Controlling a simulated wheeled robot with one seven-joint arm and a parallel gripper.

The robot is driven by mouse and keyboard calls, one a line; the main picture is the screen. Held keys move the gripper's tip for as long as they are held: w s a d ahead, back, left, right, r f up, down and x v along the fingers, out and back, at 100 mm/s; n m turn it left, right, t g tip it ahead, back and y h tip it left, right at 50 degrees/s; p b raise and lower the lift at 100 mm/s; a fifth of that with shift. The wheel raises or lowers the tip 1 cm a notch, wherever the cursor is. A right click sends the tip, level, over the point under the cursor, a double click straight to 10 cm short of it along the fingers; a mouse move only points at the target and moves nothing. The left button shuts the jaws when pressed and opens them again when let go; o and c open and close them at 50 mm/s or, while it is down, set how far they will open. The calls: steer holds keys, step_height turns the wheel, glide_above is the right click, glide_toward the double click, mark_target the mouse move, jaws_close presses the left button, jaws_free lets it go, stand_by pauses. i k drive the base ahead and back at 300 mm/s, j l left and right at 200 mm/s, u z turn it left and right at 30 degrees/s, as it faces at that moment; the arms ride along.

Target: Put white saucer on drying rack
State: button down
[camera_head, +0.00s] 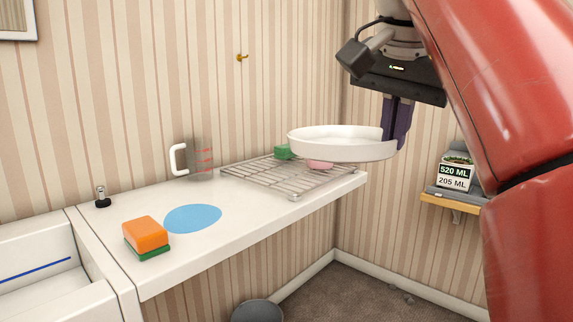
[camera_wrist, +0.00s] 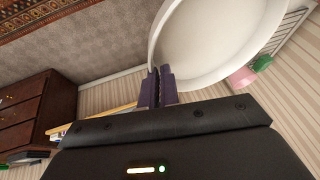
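The white saucer (camera_head: 338,142) is held in the air by its right rim, in front of and above the far end of the drying rack. My gripper (camera_head: 398,125) points down and is shut on the saucer's rim. In the wrist view the purple fingers (camera_wrist: 160,86) pinch the rim of the saucer (camera_wrist: 220,40). The drying rack (camera_head: 285,178) is a wire grid lying on the white counter. A green block (camera_head: 283,152) and a pink item (camera_head: 319,164) are at the rack's far side, the pink one partly hidden by the saucer.
On the white counter (camera_head: 215,245) are a measuring jug (camera_head: 195,158), a blue disc (camera_head: 192,218) and an orange-and-green sponge stack (camera_head: 146,238). A sink basin (camera_head: 50,265) is at left. A wall shelf (camera_head: 450,202) with a labelled container (camera_head: 456,173) is at right. The rack's near part is clear.

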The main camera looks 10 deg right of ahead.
mark_target(283, 174)
steer(key=i, duration=1.55)
steer(key=k+l, duration=0.15)
steer(key=l, duration=0.2)
steer(key=k+l, duration=0.15)
steer(key=l, duration=0.2)
steer(key=k+l, duration=0.15)
steer(key=l, duration=0.2)
steer(key=l+u, duration=0.05)
